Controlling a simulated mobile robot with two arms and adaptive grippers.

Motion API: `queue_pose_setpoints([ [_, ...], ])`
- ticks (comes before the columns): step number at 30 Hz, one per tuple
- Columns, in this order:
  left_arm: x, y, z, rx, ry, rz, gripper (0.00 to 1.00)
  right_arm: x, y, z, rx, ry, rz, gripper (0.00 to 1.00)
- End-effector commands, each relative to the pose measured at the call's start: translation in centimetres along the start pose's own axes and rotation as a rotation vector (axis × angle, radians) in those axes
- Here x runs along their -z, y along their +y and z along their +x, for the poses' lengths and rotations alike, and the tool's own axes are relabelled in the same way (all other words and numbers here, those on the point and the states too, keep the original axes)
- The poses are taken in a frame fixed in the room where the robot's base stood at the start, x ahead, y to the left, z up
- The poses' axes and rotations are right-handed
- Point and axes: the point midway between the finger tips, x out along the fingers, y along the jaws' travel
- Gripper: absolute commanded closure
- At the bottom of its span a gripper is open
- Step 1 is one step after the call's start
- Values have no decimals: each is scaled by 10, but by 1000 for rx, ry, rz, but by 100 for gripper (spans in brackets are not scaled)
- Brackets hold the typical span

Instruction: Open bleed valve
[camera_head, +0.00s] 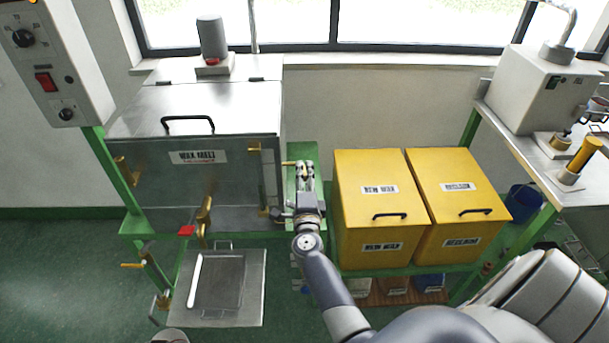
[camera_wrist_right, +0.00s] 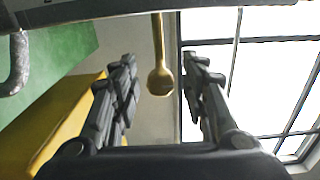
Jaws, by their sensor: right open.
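The wax melt tank (camera_head: 190,105) is a steel box with a handle and a label on its front. A brass lever (camera_head: 287,163) sticks out at its right side; I cannot tell for sure that it is the bleed valve's handle. My right gripper (camera_head: 304,172) is open beside the tank's right side, at the lever's end. In the right wrist view a brass rod with a rounded end (camera_wrist_right: 160,82) hangs between the spread fingers of the gripper (camera_wrist_right: 161,75), with gaps on both sides. My left gripper is not in view.
Two yellow bins (camera_head: 372,222) stand close to the right of my right gripper. A brass valve with a red handle (camera_head: 187,230) is at the tank's lower front, above a metal tray (camera_head: 255,290). A steel machine (camera_head: 535,92) stands on the right bench.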

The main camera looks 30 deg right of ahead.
Motion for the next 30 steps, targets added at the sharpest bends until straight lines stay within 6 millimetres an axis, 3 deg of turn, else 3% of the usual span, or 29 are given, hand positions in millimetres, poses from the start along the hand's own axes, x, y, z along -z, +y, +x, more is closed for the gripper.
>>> queue_pose_setpoints([
  [6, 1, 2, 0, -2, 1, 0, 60, 0, 2, -38, -4, 1, 1, 59],
  [12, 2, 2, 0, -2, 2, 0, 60, 1, 1, -62, -2, 1, 1, 59],
  [30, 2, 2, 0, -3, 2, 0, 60, 0, 1, -66, -2, 1, -1, 59],
])
